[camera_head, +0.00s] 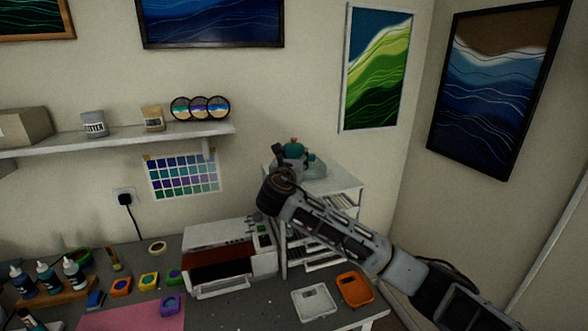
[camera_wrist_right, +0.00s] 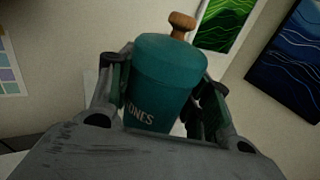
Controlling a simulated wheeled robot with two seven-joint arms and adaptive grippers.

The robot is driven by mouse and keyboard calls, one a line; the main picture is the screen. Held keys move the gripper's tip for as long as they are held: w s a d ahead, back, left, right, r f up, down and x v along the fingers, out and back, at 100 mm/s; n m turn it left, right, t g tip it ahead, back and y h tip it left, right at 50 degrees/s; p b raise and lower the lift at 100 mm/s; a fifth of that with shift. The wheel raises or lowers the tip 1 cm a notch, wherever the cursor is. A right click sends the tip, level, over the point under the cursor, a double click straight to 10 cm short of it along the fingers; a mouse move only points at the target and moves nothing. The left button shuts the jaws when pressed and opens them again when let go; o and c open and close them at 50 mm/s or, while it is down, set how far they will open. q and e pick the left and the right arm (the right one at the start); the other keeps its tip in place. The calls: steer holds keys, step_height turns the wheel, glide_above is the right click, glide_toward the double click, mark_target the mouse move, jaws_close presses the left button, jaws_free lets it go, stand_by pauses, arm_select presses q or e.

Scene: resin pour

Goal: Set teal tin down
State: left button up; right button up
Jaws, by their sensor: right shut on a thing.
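The teal tin (camera_head: 293,149) is over the top of a white rack in the head view. In the right wrist view the teal tin (camera_wrist_right: 162,82) fills the middle, with pale letters ending in "ONES" on its side. My right gripper (camera_head: 281,160) is shut on it, a finger on either side. A brown wooden knob (camera_wrist_right: 183,22) shows at the tin's top edge; I cannot tell whether it belongs to the tin. My gripper and wrist hide the tin's base, so I cannot tell whether it touches the rack. My left gripper is not in view.
The white rack (camera_head: 345,184) has a pale, clear-looking object (camera_head: 315,169) on top, close beside the tin. A white and red machine (camera_head: 228,257) stands left of it. A grey tray (camera_head: 314,303) and an orange tray (camera_head: 354,289) lie in front.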

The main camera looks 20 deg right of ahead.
mark_target(294, 140)
steer(key=shift+r+b, duration=0.45)
steer(key=shift+r, duration=2.55)
steer(key=shift+d, duration=0.1)
